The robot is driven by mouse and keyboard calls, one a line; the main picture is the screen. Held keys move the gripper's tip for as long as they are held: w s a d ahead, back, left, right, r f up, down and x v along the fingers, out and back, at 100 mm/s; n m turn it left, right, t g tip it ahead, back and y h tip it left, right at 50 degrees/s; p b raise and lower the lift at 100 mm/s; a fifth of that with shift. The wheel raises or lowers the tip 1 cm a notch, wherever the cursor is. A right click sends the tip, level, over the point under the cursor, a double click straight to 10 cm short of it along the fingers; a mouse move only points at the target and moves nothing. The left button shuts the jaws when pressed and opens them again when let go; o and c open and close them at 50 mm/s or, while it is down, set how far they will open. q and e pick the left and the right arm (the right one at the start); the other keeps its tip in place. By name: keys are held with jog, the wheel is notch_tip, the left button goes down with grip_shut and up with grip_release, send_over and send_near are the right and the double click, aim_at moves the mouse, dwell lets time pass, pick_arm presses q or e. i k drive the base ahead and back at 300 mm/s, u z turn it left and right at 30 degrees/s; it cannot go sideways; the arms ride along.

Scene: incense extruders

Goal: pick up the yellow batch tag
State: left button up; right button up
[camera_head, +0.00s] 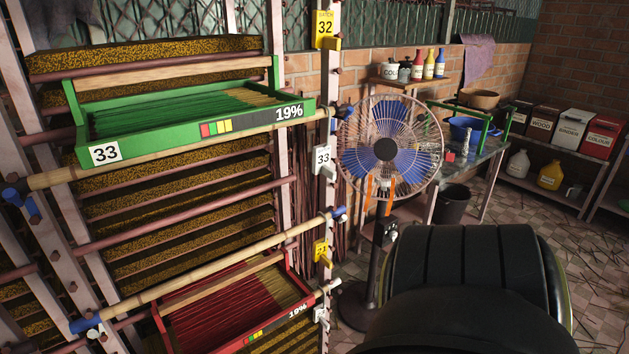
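The yellow batch tag (325,27) reads "BATCH 32" and hangs upright on the rack's pale post at the top, by a yellow holder. Two orange fingers, which look like those of my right gripper (379,190), point up in front of the fan's lower part. They stand apart with nothing seen between them, below and right of the tag and well away from it. My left gripper is not in view.
A green tray (200,133) marked 33 and a red tray (246,340) sit on the rack's bamboo rails. A white 33 tag (323,158) and a yellow holder (321,251) are lower on the post. A fan (386,150) stands right of the post. Shelves with bottles and boxes lie behind.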

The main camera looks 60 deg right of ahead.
aim_at(320, 246)
jog(key=z, duration=1.65)
jog(key=i, duration=0.8)
jog(key=z, duration=0.8)
jog(key=k, duration=0.5)
jog(key=z, duration=2)
jog(key=i, duration=1.6)
jog(key=u, duration=2.3)
